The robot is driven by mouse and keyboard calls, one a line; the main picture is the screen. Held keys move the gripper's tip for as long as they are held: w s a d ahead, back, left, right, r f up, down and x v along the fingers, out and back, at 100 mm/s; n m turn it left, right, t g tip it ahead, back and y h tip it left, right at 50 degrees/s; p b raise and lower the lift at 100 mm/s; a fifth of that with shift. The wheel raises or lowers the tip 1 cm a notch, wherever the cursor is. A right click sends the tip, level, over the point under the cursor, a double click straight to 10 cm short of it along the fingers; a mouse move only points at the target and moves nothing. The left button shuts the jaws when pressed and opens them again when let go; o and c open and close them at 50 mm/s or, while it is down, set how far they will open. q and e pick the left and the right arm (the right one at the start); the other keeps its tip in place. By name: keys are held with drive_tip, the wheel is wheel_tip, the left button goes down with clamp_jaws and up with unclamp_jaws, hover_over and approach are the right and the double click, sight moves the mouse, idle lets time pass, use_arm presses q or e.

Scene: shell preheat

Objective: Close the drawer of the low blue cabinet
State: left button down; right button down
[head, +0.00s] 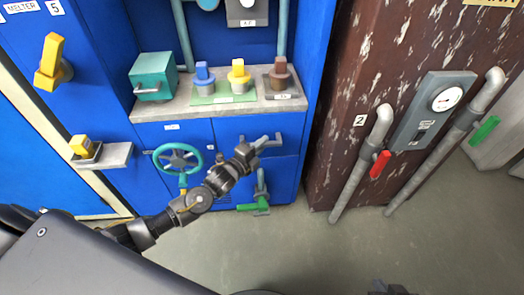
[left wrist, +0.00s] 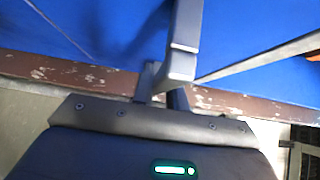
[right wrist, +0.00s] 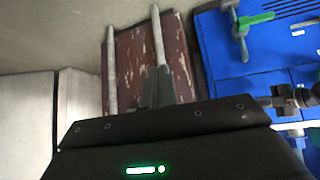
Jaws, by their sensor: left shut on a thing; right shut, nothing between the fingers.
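The low blue cabinet (head: 185,131) stands under a grey counter, with its drawer (head: 232,129) at the upper right of its front. The drawer has a grey bar handle (head: 270,141); the handle shows large in the left wrist view (left wrist: 185,45). My left gripper (head: 256,146) is at this handle and shut on it; its fingers (left wrist: 165,88) are partly hidden behind the bar. I cannot tell how far the drawer stands out. My right gripper (right wrist: 157,84) is shut and empty, pointing toward the brown cabinet and away from the drawer.
A teal valve wheel (head: 178,158) is left of my left gripper, and a green-handled valve (head: 255,207) is below it. A teal box and several coloured knobs stand on the counter (head: 180,108). The brown cabinet (head: 345,85) with pipes is at right. The floor (head: 290,250) in front is clear.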

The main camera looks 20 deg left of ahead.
use_arm(q)
drive_tip(key=shift+w+a+r, duration=0.1)
drive_tip(key=shift+w+a, duration=0.05)
drive_tip(key=shift+a, duration=0.05)
use_arm(e)
drive_tip(key=shift+a, duration=0.1)
use_arm(q)
drive_tip(key=c, duration=1.7)
unclamp_jaws()
drive_tip(key=shift+c, duration=0.2)
drive_tip(key=o, duration=0.3)
drive_tip(key=shift+w, duration=0.1)
drive_tip(key=shift+o, duration=0.2)
